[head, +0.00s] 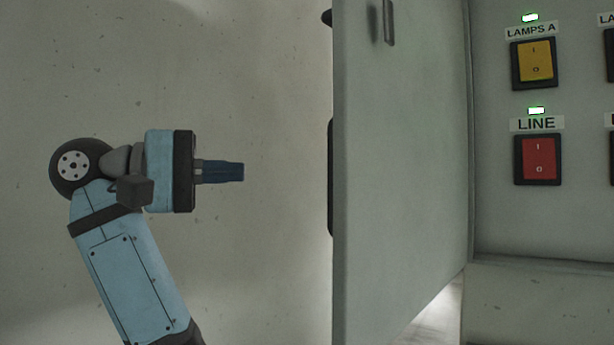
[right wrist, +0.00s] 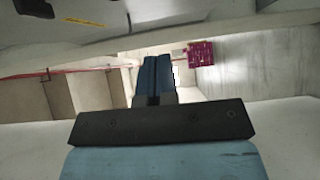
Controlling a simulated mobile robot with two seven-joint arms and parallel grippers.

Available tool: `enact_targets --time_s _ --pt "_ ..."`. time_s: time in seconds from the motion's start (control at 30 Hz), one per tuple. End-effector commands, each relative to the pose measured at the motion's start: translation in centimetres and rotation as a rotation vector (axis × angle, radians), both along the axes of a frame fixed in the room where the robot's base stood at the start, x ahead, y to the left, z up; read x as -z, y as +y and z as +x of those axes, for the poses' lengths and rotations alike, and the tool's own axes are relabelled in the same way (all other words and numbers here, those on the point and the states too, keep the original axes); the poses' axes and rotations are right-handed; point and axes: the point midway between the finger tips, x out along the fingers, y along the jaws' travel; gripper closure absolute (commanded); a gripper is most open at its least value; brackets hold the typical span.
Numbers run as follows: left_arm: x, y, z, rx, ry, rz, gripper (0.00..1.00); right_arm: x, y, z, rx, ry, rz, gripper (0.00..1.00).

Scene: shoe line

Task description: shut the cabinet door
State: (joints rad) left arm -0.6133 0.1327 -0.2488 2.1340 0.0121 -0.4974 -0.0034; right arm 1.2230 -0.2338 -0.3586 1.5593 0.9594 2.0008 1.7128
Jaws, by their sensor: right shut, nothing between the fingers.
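The cabinet door (head: 400,180) stands open in the head view, swung out from the panel at the right. A small handle (head: 388,22) is on its face near the top, and a dark strip shows along its left edge. My right gripper (head: 243,172) is left of the door, pointing right at it, with a clear gap between fingertips and door edge. Its fingers are together and empty. In the right wrist view the closed blue fingers (right wrist: 155,75) point away from the camera. My left gripper is not in view.
The cabinet's panel has a yellow LAMPS A switch (head: 534,63) and a red LINE switch (head: 538,159), each under a lit green lamp. A plain wall (head: 250,60) lies behind my arm. The right wrist view shows a magenta object (right wrist: 202,54) in the distance.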

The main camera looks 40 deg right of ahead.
Motion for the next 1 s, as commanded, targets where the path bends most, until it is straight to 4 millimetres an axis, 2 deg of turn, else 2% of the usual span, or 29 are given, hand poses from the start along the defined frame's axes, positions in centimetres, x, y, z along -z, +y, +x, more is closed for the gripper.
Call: enact_targets --time_s 0.1,0.3,0.4,0.6,1.0 --pt "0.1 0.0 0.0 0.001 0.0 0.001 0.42 0.1 -2.7 -0.9 0.004 -0.001 0.001 1.0" --pt "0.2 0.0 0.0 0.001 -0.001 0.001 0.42 0.1 -6.5 -2.4 0.003 -0.001 -0.001 1.0" --pt "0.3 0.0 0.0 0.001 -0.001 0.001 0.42 0.2 -7.0 -4.0 0.001 -0.002 -0.001 1.0" --pt "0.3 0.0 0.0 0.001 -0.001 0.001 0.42 0.1 -7.8 -5.6 0.001 0.002 0.0 1.0" --pt "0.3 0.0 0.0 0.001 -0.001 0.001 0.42 0.1 -7.9 -5.9 0.001 0.004 -0.001 1.0"
